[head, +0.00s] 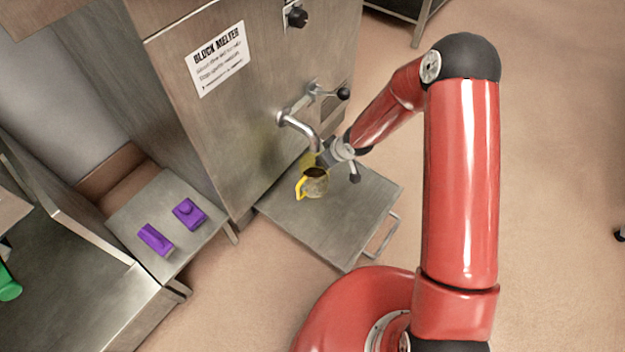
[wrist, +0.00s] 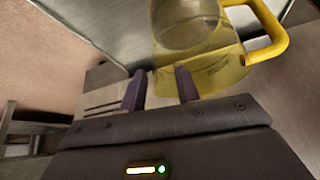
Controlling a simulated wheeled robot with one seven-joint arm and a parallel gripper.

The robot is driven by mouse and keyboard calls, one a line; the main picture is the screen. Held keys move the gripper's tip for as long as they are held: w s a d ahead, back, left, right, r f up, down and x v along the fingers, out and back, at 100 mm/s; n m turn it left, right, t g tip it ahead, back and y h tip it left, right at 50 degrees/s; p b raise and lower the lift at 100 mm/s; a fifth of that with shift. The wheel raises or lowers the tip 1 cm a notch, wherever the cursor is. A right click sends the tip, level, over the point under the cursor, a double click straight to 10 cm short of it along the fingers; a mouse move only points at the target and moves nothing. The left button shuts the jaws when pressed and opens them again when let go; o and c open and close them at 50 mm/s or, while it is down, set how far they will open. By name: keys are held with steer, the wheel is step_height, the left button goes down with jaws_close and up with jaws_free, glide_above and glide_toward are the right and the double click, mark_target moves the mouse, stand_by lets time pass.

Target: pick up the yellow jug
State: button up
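The yellow jug (head: 317,188) is see-through, with a bright yellow handle on its left side and a dark inside. In the head view it is upright below the metal spout, over the low metal shelf. The wrist view shows the jug (wrist: 200,60) at top centre-right, handle to the right. My gripper (wrist: 160,84) is open, with a gap between its two dark fingers. The right finger overlaps the jug's lower part; the left finger is left of the jug. I cannot tell whether either touches it. In the head view my gripper (head: 325,158) is just behind the jug, partly hidden.
The spout (head: 300,126) with a black-knobbed lever comes from the steel block melter (head: 225,110) close above the jug. The shelf (head: 345,225) is otherwise bare. Two purple pieces (head: 189,212) lie on a small metal stand (head: 180,255) at left.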

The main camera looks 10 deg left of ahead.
jaws_close()
steer(key=shift+r, duration=0.1)
stand_by(1.2)
